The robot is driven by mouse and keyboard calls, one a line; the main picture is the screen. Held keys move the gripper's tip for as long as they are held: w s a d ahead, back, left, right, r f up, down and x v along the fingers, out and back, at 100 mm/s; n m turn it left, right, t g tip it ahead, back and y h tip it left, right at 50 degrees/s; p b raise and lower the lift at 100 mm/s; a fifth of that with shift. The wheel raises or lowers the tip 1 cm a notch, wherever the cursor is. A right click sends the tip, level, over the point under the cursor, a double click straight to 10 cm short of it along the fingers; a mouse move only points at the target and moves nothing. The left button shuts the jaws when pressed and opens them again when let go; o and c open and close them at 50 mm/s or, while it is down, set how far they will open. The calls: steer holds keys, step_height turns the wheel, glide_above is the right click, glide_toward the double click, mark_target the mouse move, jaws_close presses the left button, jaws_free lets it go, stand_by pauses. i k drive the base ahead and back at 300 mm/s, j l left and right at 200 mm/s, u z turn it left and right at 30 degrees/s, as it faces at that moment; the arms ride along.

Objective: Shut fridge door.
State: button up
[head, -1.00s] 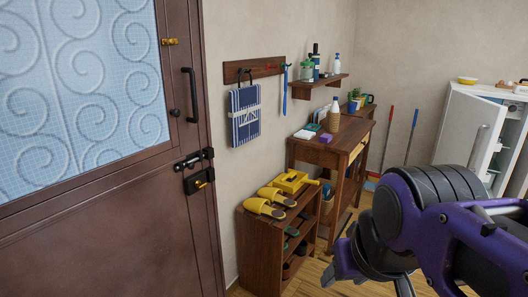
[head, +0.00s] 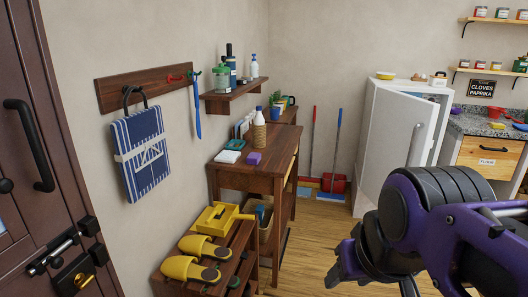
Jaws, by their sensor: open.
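The white fridge (head: 371,118) stands in the back corner, right of the middle in the head view. Its door (head: 402,142) is ajar and swung out toward me, with a grey vertical handle (head: 414,144) on its face. The lower part of the door is hidden behind my purple and black arm. My gripper (head: 372,290) is low in the view, in front of the fridge and well short of it. Its dark fingers are apart and partly cut off by the lower edge; nothing shows between them.
A wooden shoe rack (head: 214,266) with yellow slippers and a wooden table (head: 262,173) line the left wall. A red dustpan (head: 334,183) and brooms stand left of the fridge. A counter (head: 489,126) with a drawer is at right. Wooden floor (head: 315,232) is clear between.

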mark_target(404, 125)
steer(key=i+z, duration=0.3)
steer(key=i, duration=0.25)
steer(key=i+z, duration=0.25)
steer(key=i, duration=0.25)
steer(key=i+z, duration=0.1)
steer(key=z, duration=0.15)
steer(key=i+j+z, duration=0.1)
steer(key=z, duration=0.15)
steer(key=i+u, duration=0.1)
steer(key=i, duration=0.45)
